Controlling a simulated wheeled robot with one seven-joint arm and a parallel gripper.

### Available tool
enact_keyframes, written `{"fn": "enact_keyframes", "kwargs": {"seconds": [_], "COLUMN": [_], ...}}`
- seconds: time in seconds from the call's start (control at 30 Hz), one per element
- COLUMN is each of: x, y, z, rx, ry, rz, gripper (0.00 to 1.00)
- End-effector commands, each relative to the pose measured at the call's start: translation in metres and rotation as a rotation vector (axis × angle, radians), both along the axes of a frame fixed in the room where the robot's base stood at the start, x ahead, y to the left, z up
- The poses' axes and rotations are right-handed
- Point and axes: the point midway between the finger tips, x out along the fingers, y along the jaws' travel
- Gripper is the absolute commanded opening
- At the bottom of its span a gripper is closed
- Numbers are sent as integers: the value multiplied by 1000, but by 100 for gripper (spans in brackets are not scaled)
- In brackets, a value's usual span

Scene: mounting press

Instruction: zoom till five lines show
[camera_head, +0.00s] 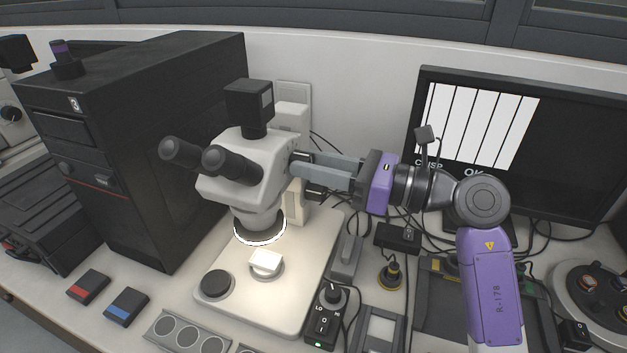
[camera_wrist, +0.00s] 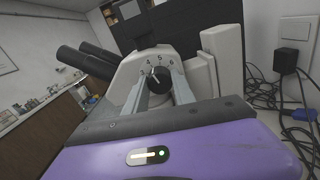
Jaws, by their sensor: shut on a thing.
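The microscope (camera_head: 238,185) is a pale grey stereo unit with two black eyepieces and a lit ring under its head. Its black zoom knob (camera_wrist: 157,84) sits on the side of the head, under a scale where 4, 5 and 6 show. My gripper (camera_head: 296,164) reaches in from the right and is shut on this knob; its fingers (camera_wrist: 157,92) lie on either side of it. The fingers hide most of the knob in the head view. The monitor (camera_head: 570,150) shows a white field with several black upright lines, with "CRISP" and "OK" below, partly covered by my wrist.
A white sample (camera_head: 266,262) lies on the stage under the ring light. A black control box (camera_head: 324,316) stands to the right of the base. A tall black unit (camera_head: 150,140) stands at the left. Cables (camera_wrist: 285,115) run along the wall at the right of the wrist view.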

Motion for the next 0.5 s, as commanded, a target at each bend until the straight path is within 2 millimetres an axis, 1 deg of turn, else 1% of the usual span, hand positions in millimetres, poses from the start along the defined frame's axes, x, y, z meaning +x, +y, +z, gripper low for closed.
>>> {"fn": "enact_keyframes", "kwargs": {"seconds": [0.03, 0.23, 0.5], "x": [0, 0, 0], "y": [-1, -1, 0], "z": [-4, -2, 0], "rx": [-9, -31, -35], "ry": [-20, -71, -84], "rz": [-1, -1, -1], "gripper": [0, 0, 0]}}
